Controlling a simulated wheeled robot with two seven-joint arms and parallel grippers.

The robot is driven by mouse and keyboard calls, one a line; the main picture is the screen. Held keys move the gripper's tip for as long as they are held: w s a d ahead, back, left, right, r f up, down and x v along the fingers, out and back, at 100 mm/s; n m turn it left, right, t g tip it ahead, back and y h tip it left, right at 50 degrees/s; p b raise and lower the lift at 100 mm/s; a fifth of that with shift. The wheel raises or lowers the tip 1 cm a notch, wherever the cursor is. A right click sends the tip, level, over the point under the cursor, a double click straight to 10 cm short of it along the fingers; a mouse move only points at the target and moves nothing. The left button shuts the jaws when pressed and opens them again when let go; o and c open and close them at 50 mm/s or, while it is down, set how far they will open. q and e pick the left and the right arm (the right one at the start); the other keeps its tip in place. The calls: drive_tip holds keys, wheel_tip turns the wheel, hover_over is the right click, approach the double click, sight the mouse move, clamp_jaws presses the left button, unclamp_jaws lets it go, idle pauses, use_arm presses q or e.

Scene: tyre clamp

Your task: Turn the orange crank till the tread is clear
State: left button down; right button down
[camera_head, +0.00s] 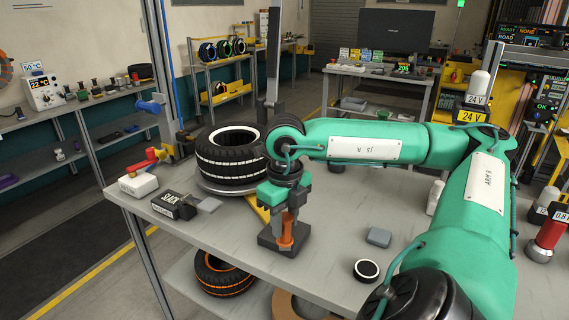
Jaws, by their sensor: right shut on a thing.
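The orange crank (287,241) stands on a dark base block on the grey bench, right of and nearer than the tyre. My right gripper (288,226) comes down over it from above and is shut on its upper part, which the fingers mostly hide. The black tyre (231,159) with pale marks on its tread lies flat on a round grey plate (224,188). My right wrist covers the tyre's right edge. A dark upright post (272,55) rises behind the tyre; its lower end is hidden. My left gripper is out of view.
On the bench are a black labelled box (173,206), a white box (138,185) with a red-handled piece, a grey block (379,237) and a black-and-white disc (366,270). An orange-striped tyre (224,280) lies on the lower shelf. The front middle of the bench is clear.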

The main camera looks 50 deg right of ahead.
drive_tip(key=c, duration=1.2)
unclamp_jaws()
drive_tip(key=shift+r, duration=0.25)
wheel_tip(320, 180, up, 8)
drive_tip(key=shift+p, duration=0.9)
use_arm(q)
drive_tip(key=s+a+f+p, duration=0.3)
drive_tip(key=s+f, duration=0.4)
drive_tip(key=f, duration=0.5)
use_arm(e)
drive_tip(key=shift+r, duration=2.65)
